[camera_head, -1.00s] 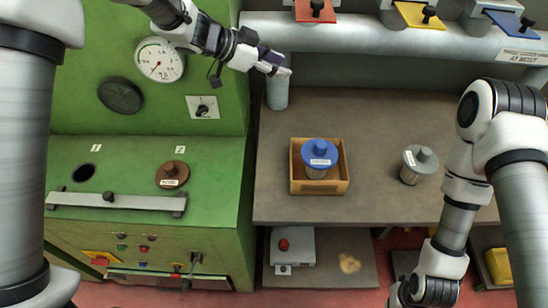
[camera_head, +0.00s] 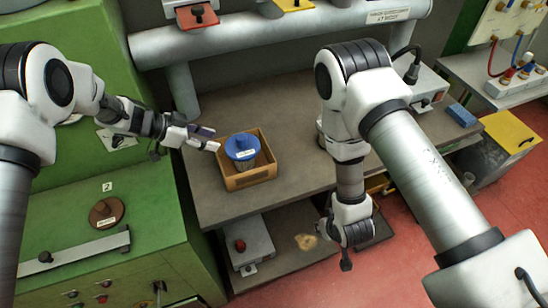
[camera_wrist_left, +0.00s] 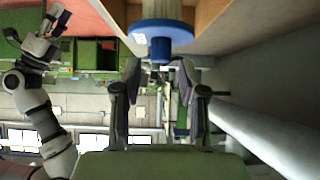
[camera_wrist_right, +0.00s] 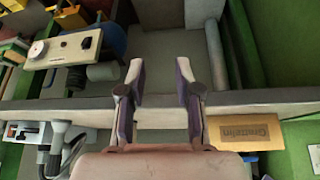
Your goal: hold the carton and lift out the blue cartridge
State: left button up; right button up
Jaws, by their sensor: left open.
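An open light-brown carton (camera_head: 252,178) stands on the grey bench. The blue cartridge (camera_head: 242,147), with a blue lid and white label, stands upright inside it. My left gripper (camera_head: 213,139) is just left of the carton at about the lid's height. In the left wrist view its jaws are open, and the blue lid and knob (camera_wrist_left: 160,35) show just beyond the fingertips; I cannot see contact. My right gripper (camera_head: 346,262) hangs in front of the bench's front edge, away from the carton. In the right wrist view its jaws (camera_wrist_right: 160,75) are apart and empty.
A green cabinet (camera_head: 120,230) adjoins the bench on the left. A grey pipe with coloured tags (camera_head: 285,30) runs behind. My right arm covers the bench's right part. A lower shelf holds a box with a red knob (camera_head: 246,250) and a tan lump (camera_head: 306,242).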

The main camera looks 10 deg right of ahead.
aim_at(269, 149)
jog(key=w+a+r+t, duration=0.1)
jog(key=w, duration=0.2)
jog(key=w+a+r+t, duration=0.2)
jog(key=w, duration=0.2)
jog(key=w+a+r+t, duration=0.1)
jog(key=w, duration=0.2)
jog(key=shift+w+a+r+n+y, duration=0.3)
jog(key=shift+w+a+n+y, duration=0.05)
jog(key=shift+n+y, duration=0.05)
jog(key=w+a+r+t+y, duration=0.2)
jog(key=w+a+r+t, duration=0.2)
jog(key=w+a+r, duration=0.15)
jog(key=shift+n+h, duration=0.3)
jog(key=x, duration=0.8)
jog(key=shift+w+d+r, duration=0.2)
jog(key=shift+d, duration=0.1)
grip_shut()
